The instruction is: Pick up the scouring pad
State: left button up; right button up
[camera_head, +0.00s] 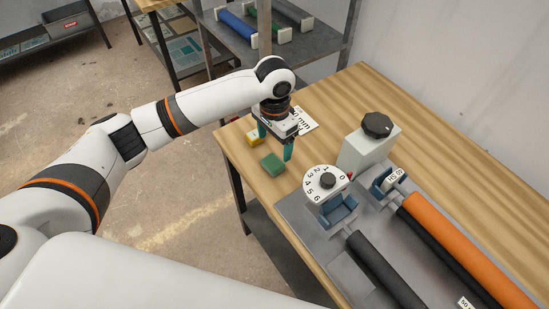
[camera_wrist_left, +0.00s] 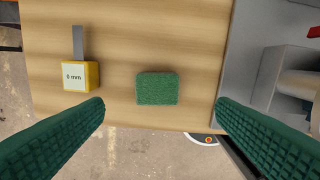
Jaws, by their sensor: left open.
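The green scouring pad (camera_head: 272,164) lies flat on the wooden table near its left corner. In the left wrist view the pad (camera_wrist_left: 157,88) sits near the middle, beyond and between my two fingers. My left gripper (camera_head: 275,142) is open and empty above the table, close to the pad. Its two green textured fingers show wide apart in the left wrist view (camera_wrist_left: 160,115), and neither touches the pad. My right gripper is in neither view.
A yellow block marked 0 mm (camera_wrist_left: 82,76) stands left of the pad. The grey plate processor with its dial (camera_head: 327,181) and orange roller (camera_head: 465,247) stands to the right on the wooden table (camera_head: 480,180). The table edge is close to the pad.

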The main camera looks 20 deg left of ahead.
aim_at(273, 162)
pick_arm(q)
jog(key=f, duration=0.2)
jog(key=shift+s+f, duration=0.2)
jog(key=shift+f, duration=0.1)
jog(key=f, duration=0.1)
jog(key=f+p, duration=0.1)
jog(key=f, duration=0.2)
jog(key=shift+w+a+f, duration=0.15)
jog(key=shift+a+f, duration=0.05)
jog(key=shift+a, duration=0.05)
jog(key=shift+f, duration=0.45)
jog(key=shift+w, duration=0.1)
jog(key=c, duration=1.1)
jog(key=shift+o, duration=0.2)
notch_tip(273, 162, up, 10)
jog(key=shift+b, duration=0.4)
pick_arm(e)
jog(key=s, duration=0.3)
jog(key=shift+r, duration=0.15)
